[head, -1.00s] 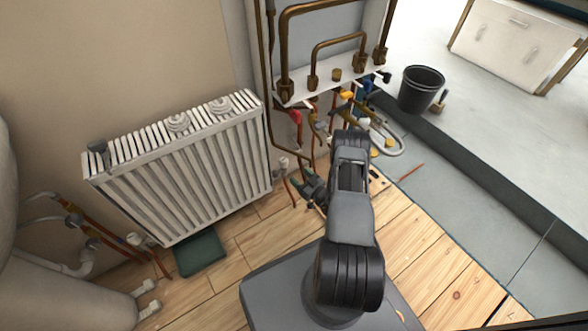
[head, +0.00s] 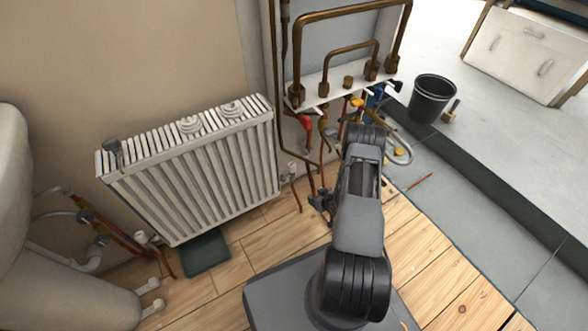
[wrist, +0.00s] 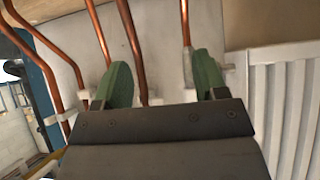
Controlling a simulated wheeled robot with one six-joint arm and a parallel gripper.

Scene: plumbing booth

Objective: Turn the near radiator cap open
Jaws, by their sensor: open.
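The white radiator (head: 195,170) stands against the wall at left in the head view; its edge also shows at right in the wrist view (wrist: 288,100). A white capped valve (head: 292,168) sits beside its lower right end, and another white cap (head: 141,238) sits by its lower left end. I cannot tell which cap is the near one. My gripper (wrist: 165,78) has green fingers spread wide and empty. In the head view my gripper (head: 322,202) is right of and below the right valve, partly hidden by my arm.
Copper pipes (wrist: 135,50) run close in front of my fingers. A pipe manifold panel (head: 340,82) with coloured valves is behind my arm. A dark green mat (head: 205,252) lies below the radiator. Wooden floor is open in front.

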